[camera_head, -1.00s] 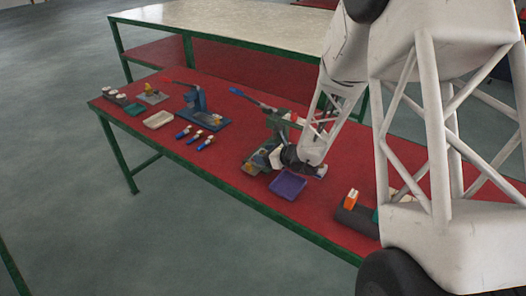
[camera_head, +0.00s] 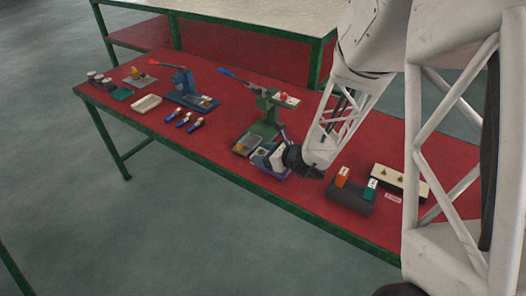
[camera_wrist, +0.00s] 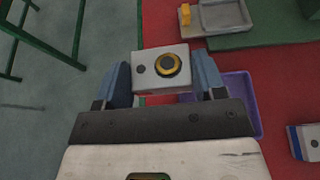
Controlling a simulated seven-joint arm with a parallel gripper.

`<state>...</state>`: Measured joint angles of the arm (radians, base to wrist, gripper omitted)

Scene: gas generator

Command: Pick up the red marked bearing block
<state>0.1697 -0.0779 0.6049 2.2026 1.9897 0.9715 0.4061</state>
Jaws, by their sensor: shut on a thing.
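My gripper (camera_wrist: 162,82) is shut on a pale grey bearing block (camera_wrist: 161,68), one blue finger on each side. The block's face shows a yellow-and-black ring and a smaller dark hole; I cannot make out a red mark on it. In the head view my gripper (camera_head: 281,158) holds the block over a purple tray (camera_head: 258,160). The tray also shows in the wrist view (camera_wrist: 243,90), below and to the right of the block. The gripper hides part of the tray in the head view.
A green press (camera_head: 265,115) stands just left of my gripper. A blue press (camera_head: 188,88) and several blue-handled tools (camera_head: 184,119) are farther left.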

